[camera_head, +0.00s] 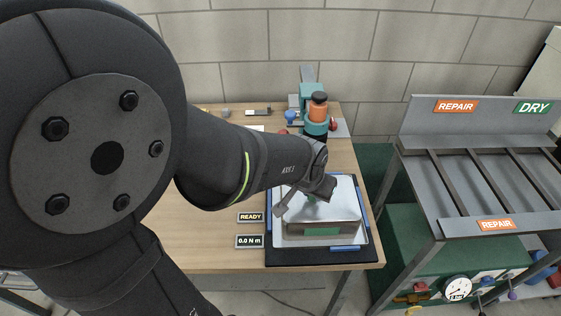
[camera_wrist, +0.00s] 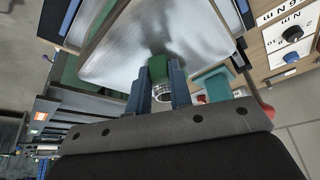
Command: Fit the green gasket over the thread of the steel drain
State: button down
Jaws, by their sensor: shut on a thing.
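The green gasket (camera_wrist: 158,68) is between my gripper's (camera_wrist: 159,76) fingertips in the wrist view. My gripper is shut on it. In the head view my gripper (camera_head: 316,192) is low over the top of the pale steel sink block (camera_head: 338,208). Only a speck of green shows there, and my arm hides most of the drain.
The block lies in a tray on a dark mat (camera_head: 369,254) at the table's front right. A teal fixture with an orange top (camera_head: 317,105) stands behind it. A grey sloped rack (camera_head: 470,170) stands right.

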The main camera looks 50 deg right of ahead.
jog(key=shift+f, duration=0.45)
dwell(0.3)
jog(key=c, duration=1.2)
grip_release()
jog(key=shift+r, duration=0.1)
jog(key=v, duration=1.7)
jog(key=shift+a, duration=0.15)
jog(key=x, duration=1.7)
